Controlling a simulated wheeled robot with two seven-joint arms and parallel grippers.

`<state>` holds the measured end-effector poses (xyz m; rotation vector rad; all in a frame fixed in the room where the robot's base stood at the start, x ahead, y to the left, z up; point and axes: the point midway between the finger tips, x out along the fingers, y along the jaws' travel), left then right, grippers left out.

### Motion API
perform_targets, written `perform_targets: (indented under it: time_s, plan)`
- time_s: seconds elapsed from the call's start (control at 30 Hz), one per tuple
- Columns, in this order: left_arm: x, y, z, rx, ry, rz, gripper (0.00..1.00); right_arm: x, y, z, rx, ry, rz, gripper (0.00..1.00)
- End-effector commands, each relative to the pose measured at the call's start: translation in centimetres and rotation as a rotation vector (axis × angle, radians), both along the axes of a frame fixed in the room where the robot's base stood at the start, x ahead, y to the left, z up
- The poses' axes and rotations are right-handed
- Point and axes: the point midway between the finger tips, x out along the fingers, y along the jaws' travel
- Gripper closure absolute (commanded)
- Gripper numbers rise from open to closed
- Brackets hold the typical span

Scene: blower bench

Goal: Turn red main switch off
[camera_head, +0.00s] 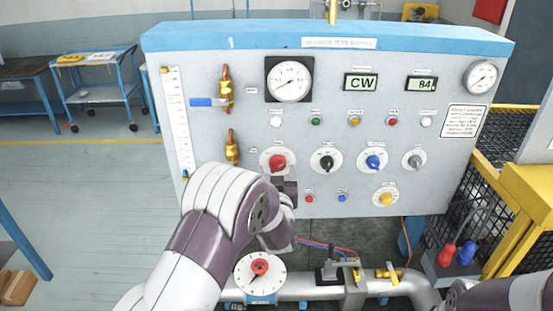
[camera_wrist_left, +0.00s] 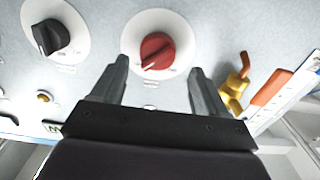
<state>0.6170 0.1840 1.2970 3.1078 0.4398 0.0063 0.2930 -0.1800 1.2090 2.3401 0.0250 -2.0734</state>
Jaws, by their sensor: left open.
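The red main switch (camera_head: 277,162) is a red rotary knob on a round white plate, in the middle of the grey panel (camera_head: 220,55). It also shows in the left wrist view (camera_wrist_left: 156,50), with a pointer line across its face. My left gripper (camera_head: 287,187) is just in front of and below the knob in the head view. In the left wrist view its two fingers (camera_wrist_left: 158,80) are apart, with nothing between them, and the knob lies beyond the gap. I see no contact. My right arm shows only at the lower right edge; its gripper is out of view.
A black knob (camera_head: 326,162), a blue knob (camera_head: 374,162) and a grey knob (camera_head: 414,160) are in the same row. A yellow knob (camera_head: 386,196) and small buttons are below. A pipe with a red-centred dial (camera_head: 260,267) runs under the panel.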

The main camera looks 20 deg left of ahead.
Motion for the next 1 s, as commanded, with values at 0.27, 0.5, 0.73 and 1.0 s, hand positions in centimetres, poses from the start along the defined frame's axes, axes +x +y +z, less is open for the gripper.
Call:
perform_targets:
  time_s: [0.27,0.5,0.73,1.0]
  plan:
    - [2.6,0.7,0.0,-0.001,0.002,-0.001,0.26,0.0,0.0,1.4,0.0,0.001,0.0,1.0]
    - [2.7,0.8,-0.1,-0.001,0.002,-0.001,0.26,0.0,0.0,1.3,0.0,0.001,0.0,1.0]
    - [2.7,0.8,-0.1,-0.001,0.002,-0.001,0.82,0.0,0.0,1.4,0.0,0.0,0.0,1.0]
    - [2.7,0.8,-0.4,-0.023,-0.004,-0.001,0.82,0.0,0.0,0.6,0.0,0.0,0.0,1.0]
